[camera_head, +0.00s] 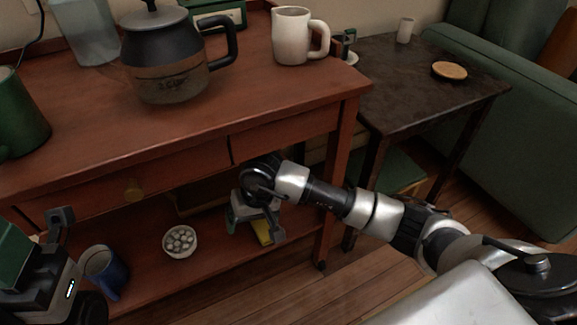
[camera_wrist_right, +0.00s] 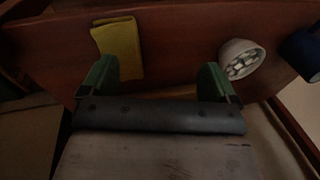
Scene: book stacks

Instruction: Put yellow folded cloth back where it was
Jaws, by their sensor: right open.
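The yellow folded cloth (camera_head: 263,232) lies on the lower shelf of the red-brown wooden table, near its right end. In the right wrist view the cloth (camera_wrist_right: 118,47) is flat on the shelf, by the left finger. My right gripper (camera_head: 256,228) reaches under the tabletop and hides part of the cloth in the head view. Its green-padded fingers (camera_wrist_right: 158,78) are wide apart with nothing between them. The cloth appears to lie beyond the fingertips. My left gripper (camera_head: 45,245) is at the lower left, partly cut off; its opening is unclear.
On the lower shelf (camera_head: 215,258) stand a white bowl (camera_head: 180,242) with pale round things and a blue mug (camera_head: 104,270). The tabletop above holds a coffee pot (camera_head: 165,60), a cream mug (camera_head: 291,38) and a green mug (camera_head: 20,118). A dark side table (camera_head: 415,85) stands right.

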